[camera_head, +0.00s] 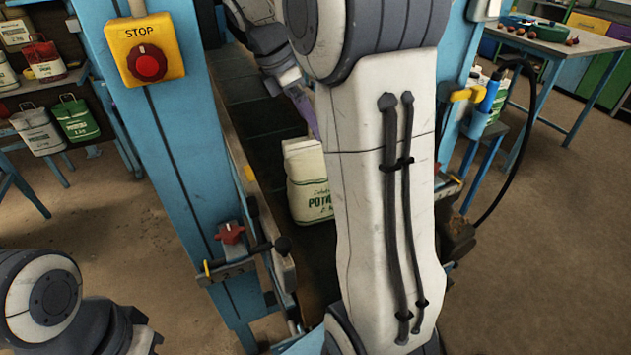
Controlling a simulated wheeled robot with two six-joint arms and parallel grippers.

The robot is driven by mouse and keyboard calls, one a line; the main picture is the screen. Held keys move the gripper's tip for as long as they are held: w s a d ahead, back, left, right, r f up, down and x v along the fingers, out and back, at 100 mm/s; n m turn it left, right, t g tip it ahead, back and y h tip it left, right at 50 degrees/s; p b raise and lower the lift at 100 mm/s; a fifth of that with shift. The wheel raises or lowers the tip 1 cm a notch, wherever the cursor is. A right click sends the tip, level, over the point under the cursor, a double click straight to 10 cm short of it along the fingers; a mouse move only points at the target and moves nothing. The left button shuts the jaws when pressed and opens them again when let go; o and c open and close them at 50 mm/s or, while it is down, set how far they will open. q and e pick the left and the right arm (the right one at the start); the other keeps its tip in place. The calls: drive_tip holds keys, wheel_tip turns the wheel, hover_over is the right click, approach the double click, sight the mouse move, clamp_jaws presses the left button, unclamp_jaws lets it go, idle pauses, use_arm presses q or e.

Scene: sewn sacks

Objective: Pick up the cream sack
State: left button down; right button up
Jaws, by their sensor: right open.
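The cream sack (307,190) stands on the dark belt inside the blue frame, with green lettering on its front. Its right side is hidden behind my right arm. My right gripper (306,112) is just above and behind the sack's top edge, mostly hidden by my own arm. Only a small purplish part of it shows, and it is open. I cannot tell whether it touches the sack. My left arm shows at the bottom left, but its gripper is out of view.
The blue frame (168,150) rises left of the belt (262,120), carrying a yellow stop box (147,50). A red-handled clamp (230,233) sits on its lower edge. Other sacks (75,118) stand on shelves at left. A table (560,42) stands at the back right.

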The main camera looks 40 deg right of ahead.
drive_tip(key=x, duration=0.3)
drive_tip(key=d+b+x, duration=0.1)
drive_tip(key=x, duration=0.3)
drive_tip(key=shift+w+d+r, duration=0.1)
drive_tip(key=c, duration=1.5)
clamp_jaws()
drive_tip(key=shift+f, duration=0.2)
drive_tip(key=shift+r, duration=0.2)
